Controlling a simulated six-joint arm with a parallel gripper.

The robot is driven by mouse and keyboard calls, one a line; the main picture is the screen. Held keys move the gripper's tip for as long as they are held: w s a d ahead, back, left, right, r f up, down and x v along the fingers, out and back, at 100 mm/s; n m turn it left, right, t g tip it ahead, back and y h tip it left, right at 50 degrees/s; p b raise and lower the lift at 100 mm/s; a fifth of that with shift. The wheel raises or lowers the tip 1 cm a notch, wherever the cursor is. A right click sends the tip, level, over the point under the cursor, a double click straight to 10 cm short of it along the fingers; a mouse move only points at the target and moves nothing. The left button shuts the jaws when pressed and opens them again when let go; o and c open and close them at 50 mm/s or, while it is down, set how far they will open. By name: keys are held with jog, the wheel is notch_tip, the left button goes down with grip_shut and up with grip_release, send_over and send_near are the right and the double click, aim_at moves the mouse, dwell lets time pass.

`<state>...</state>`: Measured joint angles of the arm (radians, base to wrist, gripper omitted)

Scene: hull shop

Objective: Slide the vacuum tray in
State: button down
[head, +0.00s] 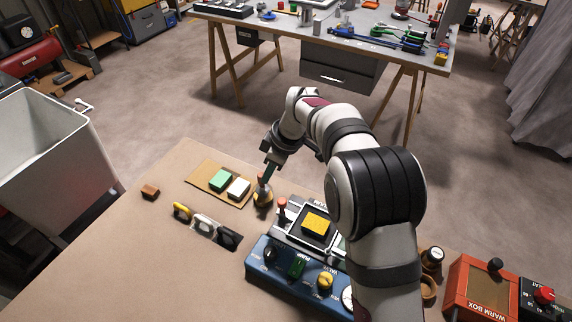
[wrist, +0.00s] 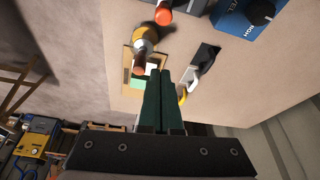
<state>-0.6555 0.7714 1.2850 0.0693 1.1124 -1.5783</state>
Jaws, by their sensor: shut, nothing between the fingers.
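The blue vacuum unit (head: 290,277) sits at the front edge of the bench, with knobs and a gauge on its face. On top of it is a dark-framed tray (head: 295,232) with a yellow block (head: 315,224). An orange-topped post (head: 282,204) stands at its left corner; an orange knob also shows at the top of the wrist view (wrist: 163,15). How far the tray is out I cannot tell, as my arm hides its right side. My gripper (head: 267,172) is shut and empty, above and left of the tray; its green fingers show in the wrist view (wrist: 157,75).
A yellow-banded bottle (head: 262,195) stands just below my gripper. Beside it a cardboard piece (head: 204,172) carries a green and a white block. Yellow, white and black clips (head: 205,226) lie nearer. An orange warm box (head: 480,290) stands right. The left bench is mostly clear.

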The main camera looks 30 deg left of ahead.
jog(key=x, duration=0.8)
jog(key=shift+d+f, duration=0.15)
jog(key=shift+f, duration=0.3)
jog(key=d, duration=0.2)
jog(key=shift+w+d+r, duration=0.1)
jog(key=shift+w+d, duration=0.1)
jog(key=shift+d, duration=0.65)
jog(key=shift+w+d, duration=0.1)
jog(key=d, duration=1.3)
jog(key=shift+d, duration=0.15)
